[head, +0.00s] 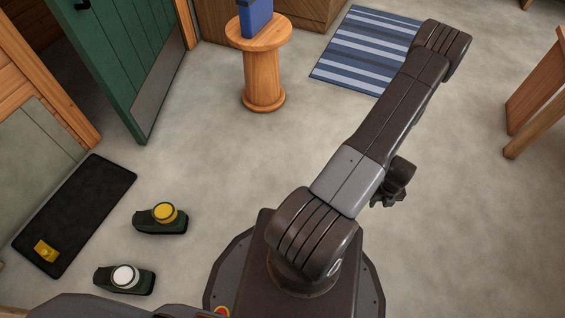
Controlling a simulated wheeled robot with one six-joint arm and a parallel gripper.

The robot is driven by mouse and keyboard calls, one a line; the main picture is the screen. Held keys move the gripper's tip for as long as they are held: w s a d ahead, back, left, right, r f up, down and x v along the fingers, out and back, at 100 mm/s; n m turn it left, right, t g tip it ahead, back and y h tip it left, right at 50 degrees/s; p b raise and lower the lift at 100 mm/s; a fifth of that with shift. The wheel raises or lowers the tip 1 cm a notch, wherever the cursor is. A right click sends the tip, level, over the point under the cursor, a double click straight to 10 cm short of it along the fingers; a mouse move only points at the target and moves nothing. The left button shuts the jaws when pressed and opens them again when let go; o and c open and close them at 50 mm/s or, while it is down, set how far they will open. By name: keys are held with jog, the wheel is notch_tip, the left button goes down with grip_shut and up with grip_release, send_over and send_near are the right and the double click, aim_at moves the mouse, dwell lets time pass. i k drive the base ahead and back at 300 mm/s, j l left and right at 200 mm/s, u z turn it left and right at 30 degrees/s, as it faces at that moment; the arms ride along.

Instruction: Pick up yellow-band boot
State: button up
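The yellow-band boot (165,213) is dark green with a yellow ring and top. It stands on the grey floor at the lower left, just right of a black mat. A similar dark green boot with a white top (125,276) stands below it in the picture, apart from it. My gripper (388,196) is at the right of the picture centre, partly hidden under my arm, well away from both boots. Its fingers are small and dark, and I cannot tell whether they are open.
The black mat (85,205) bears a small yellow object (45,251). A green door (125,55) stands open at the upper left. A round wooden stool (263,75) holds a blue object (255,18). A striped rug (355,55) lies behind my arm. Floor between the boots and stool is clear.

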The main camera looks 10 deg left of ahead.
aim_at(164, 218)
jog(key=i+u, duration=0.6)
jog(key=u, duration=0.25)
jog(key=i+l+u, duration=0.15)
jog(key=i+u, duration=0.25)
jog(key=i+l+u, duration=0.2)
jog(key=u, duration=0.25)
jog(key=i+u, duration=0.1)
jog(key=u, duration=0.35)
jog(key=l+u, duration=0.1)
jog(key=u, duration=0.4)
jog(key=i+l+u, duration=0.1)
jog(key=u, duration=0.35)
jog(key=l+u, duration=0.15)
jog(key=u, duration=0.35)
jog(key=i+l+u, duration=0.1)
jog(key=u, duration=0.35)
jog(key=l+u, duration=0.3)
jog(key=u, duration=0.2)
jog(key=l+u, duration=0.2)
jog(key=u, duration=0.25)
jog(key=l+u, duration=0.25)
jog(key=u, duration=0.2)
jog(key=l+u, duration=0.3)
jog(key=k+l+u, duration=0.1)
jog(key=u, duration=0.2)
